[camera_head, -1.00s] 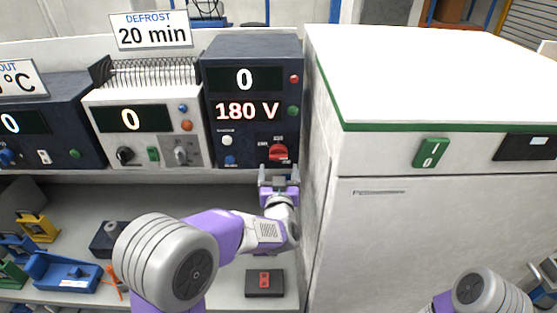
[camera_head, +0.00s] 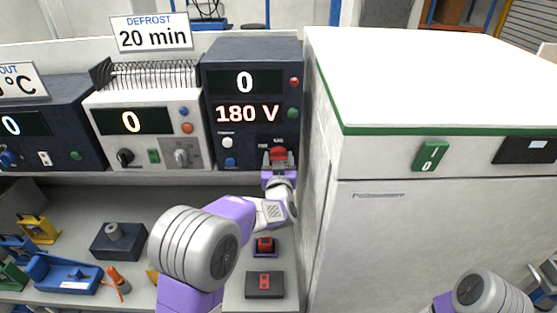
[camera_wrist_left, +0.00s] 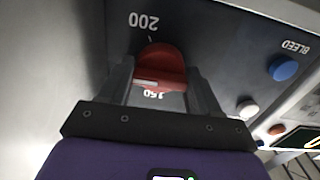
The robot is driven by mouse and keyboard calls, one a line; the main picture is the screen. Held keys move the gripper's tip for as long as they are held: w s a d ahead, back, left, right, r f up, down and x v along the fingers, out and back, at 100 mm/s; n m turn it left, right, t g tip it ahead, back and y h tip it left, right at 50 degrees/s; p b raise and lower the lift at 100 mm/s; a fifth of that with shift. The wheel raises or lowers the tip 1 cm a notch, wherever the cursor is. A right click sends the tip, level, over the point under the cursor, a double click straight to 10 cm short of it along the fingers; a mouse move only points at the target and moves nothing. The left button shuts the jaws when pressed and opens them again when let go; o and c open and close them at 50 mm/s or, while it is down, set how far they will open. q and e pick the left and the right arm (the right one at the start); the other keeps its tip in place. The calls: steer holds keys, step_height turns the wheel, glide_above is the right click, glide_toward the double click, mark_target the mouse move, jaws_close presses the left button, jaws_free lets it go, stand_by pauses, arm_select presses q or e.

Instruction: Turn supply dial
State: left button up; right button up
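The red supply dial (camera_head: 278,154) sits low on the right front of the dark supply unit (camera_head: 252,57), whose displays read 0 and 180 V. My left gripper (camera_head: 278,164) is right in front of the dial, coming from below. In the left wrist view, the red dial (camera_wrist_left: 160,66) lies between the two spread fingers (camera_wrist_left: 162,88), one on each side. I see no clear grip on it; contact is hard to tell. Marks 200 and 150 show beside the dial, upside down. My right gripper is out of the head view.
The white cabinet (camera_head: 420,230) stands close on the right. A white unit (camera_head: 150,140) is on the left. Small fixtures lie on the lower shelf, including a red-button box (camera_head: 265,284).

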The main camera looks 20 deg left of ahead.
arm_select(q)
steer(key=c, duration=0.6)
steer(key=shift+m, duration=0.3)
steer(key=shift+m+p, duration=0.95)
steer(key=shift+m, duration=0.25)
steer(key=shift+m+p, duration=0.7)
steer(key=shift+m, duration=0.8)
steer(key=o, duration=1.1)
